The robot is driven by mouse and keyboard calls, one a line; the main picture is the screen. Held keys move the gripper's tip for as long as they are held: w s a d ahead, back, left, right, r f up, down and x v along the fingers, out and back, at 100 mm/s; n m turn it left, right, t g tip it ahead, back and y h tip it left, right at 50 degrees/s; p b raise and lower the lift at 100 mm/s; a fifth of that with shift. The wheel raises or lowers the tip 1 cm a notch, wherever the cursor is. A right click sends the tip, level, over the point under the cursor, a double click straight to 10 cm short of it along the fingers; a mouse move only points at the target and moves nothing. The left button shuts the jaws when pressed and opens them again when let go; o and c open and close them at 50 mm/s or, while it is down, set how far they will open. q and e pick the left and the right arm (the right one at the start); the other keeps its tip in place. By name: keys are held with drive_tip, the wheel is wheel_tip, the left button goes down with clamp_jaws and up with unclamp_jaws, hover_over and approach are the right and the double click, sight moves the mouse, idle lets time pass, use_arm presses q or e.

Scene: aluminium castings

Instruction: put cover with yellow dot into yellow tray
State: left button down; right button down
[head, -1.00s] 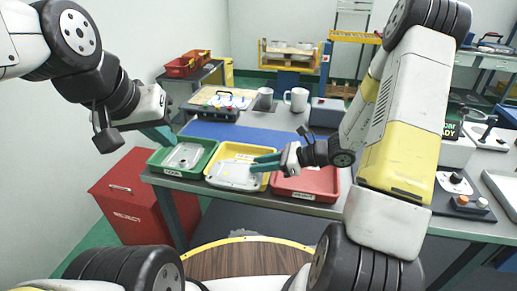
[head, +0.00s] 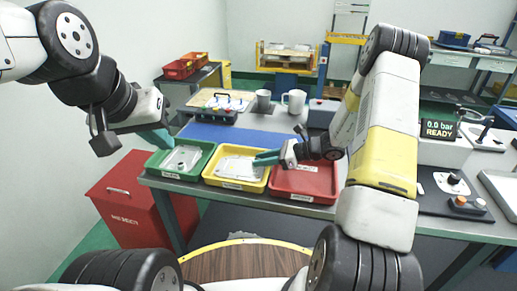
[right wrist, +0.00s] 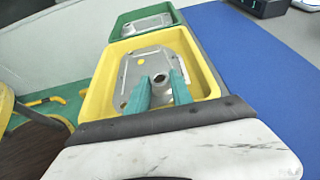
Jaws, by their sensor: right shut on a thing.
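The yellow tray (head: 235,183) stands between a green and a red tray on the table. A grey metal cover (head: 240,168) is inside its outline; whether it rests on the bottom is unclear. My right gripper (head: 262,158) is over the tray. In the right wrist view its teal fingers (right wrist: 158,92) are shut on the raised round boss of the cover (right wrist: 137,66), within the walls of the yellow tray (right wrist: 97,92). No yellow dot can be made out. My left gripper (head: 165,138) is above the green tray's back left; its finger gap is unclear.
The green tray (head: 153,170) holds another grey cover (head: 181,158). The red tray (head: 305,183) looks empty. A red cabinet (head: 132,205) stands front left.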

drive_tip(key=shift+f, duration=0.1)
drive_tip(key=c, duration=1.1)
unclamp_jaws()
